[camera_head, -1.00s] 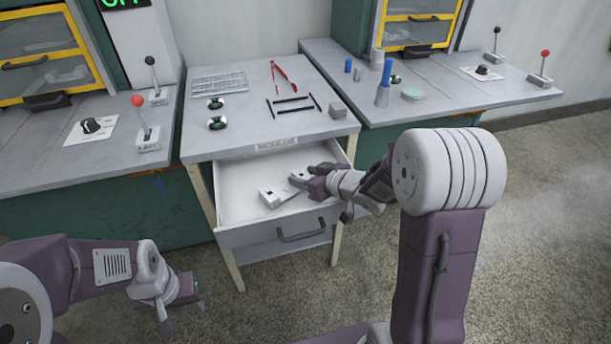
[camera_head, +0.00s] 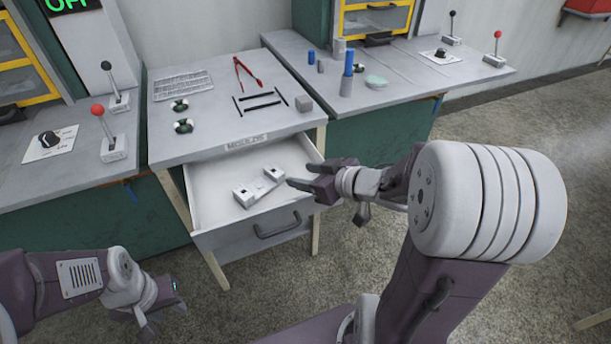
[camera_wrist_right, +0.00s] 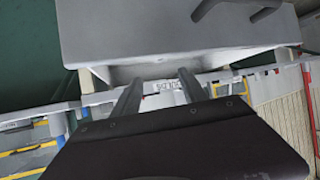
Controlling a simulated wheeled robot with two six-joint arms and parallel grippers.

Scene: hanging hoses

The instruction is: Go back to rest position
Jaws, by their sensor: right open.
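My right gripper (camera_head: 298,176) is open and empty, just past the right wall of the open drawer (camera_head: 291,157) in the head view. Its two fingers (camera_wrist_right: 158,88) show as grey bars in the right wrist view, with nothing between them.
The middle table (camera_head: 215,125) carries red tongs (camera_head: 249,75), black bars and a grey block (camera_head: 304,104). The drawer front with its handle (camera_head: 278,229) juts out. Side tables hold levers (camera_head: 109,132) and blue cylinders (camera_head: 347,70). The floor at right is clear.

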